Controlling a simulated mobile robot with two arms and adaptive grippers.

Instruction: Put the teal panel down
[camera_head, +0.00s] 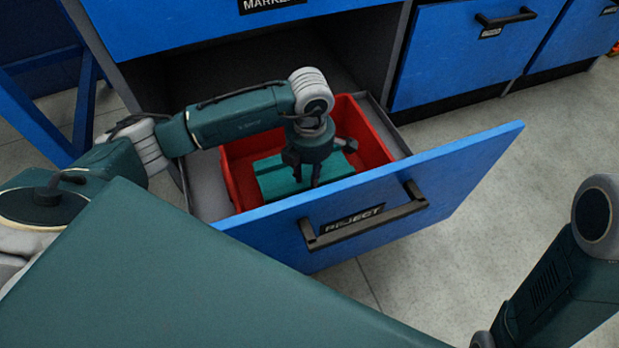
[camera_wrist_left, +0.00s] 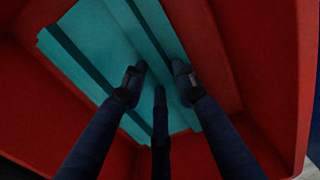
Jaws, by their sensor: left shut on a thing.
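The teal panel (camera_head: 274,184) is inside a red bin (camera_head: 376,148), which stands in the open blue drawer labelled REJECT (camera_head: 455,175). My left gripper (camera_head: 303,180) reaches down into the bin from above, shut on the panel. In the left wrist view, the fingers of the left gripper (camera_wrist_left: 159,72) meet the ribbed face of the teal panel (camera_wrist_left: 88,40). Red walls of the bin (camera_wrist_left: 270,50) surround the panel there. Whether the panel rests fully on the bin floor cannot be told. My right gripper is out of view.
The drawer front with its black handle (camera_head: 365,218) stands out from the cabinet. An upper blue drawer (camera_head: 190,22) is above the opening. Closed blue drawers (camera_head: 450,60) are at the right. The grey floor (camera_head: 520,130) is clear at the right.

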